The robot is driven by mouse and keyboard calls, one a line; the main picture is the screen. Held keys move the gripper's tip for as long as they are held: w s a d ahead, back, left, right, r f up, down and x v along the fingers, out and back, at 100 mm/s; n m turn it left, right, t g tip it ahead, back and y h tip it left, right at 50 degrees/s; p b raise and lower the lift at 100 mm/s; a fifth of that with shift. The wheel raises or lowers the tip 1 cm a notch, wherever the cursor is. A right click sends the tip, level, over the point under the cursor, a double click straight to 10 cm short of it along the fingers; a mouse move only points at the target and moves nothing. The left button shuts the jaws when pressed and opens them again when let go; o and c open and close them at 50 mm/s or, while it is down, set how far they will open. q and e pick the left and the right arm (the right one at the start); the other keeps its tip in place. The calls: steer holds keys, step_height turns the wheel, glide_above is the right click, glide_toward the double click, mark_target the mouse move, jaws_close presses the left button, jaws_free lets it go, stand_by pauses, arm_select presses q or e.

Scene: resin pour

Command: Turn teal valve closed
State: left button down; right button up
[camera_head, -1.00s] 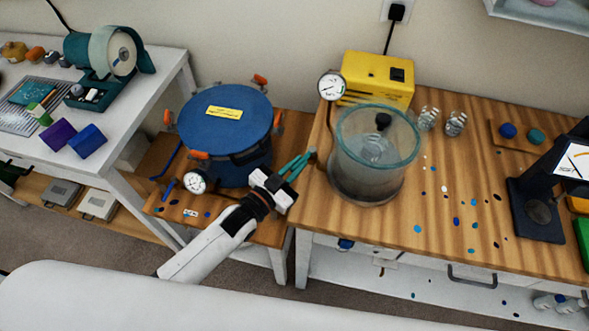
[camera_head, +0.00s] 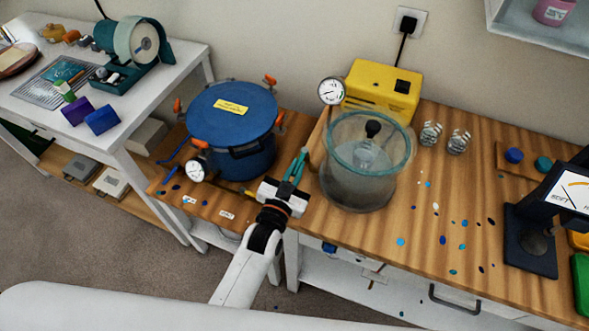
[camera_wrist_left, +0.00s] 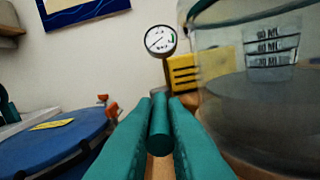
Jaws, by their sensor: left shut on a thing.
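My left gripper (camera_head: 296,167) reaches in from below, in the gap between the blue pressure pot and the clear vacuum chamber (camera_head: 362,192). In the left wrist view its teal fingers (camera_wrist_left: 160,120) are shut on a short teal rod (camera_wrist_left: 159,139), which looks like the teal valve's handle. The rod points along the fingers. In the head view the fingers cover the valve, so its angle cannot be told there. The chamber has a teal rim and stands just right of the fingers, with a clear measuring cup inside. My right gripper is not in view.
The blue pot (camera_head: 232,122) with orange-tipped clamps stands close left of the gripper, its gauge (camera_head: 196,170) at the front. A yellow pump (camera_head: 381,88) and a gauge (camera_head: 331,91) stand behind. Colored drops dot the wooden bench right of the chamber.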

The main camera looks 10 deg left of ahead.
arm_select(q)
steer(key=shift+r, duration=0.1)
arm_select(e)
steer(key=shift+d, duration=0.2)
arm_select(q)
steer(key=c, duration=1.5)
jaws_free()
steer(key=shift+d, duration=0.1)
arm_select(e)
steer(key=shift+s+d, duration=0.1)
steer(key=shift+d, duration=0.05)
arm_select(q)
steer(key=shift+b+v, duration=1.15)
steer(key=shift+v, duration=4.85)
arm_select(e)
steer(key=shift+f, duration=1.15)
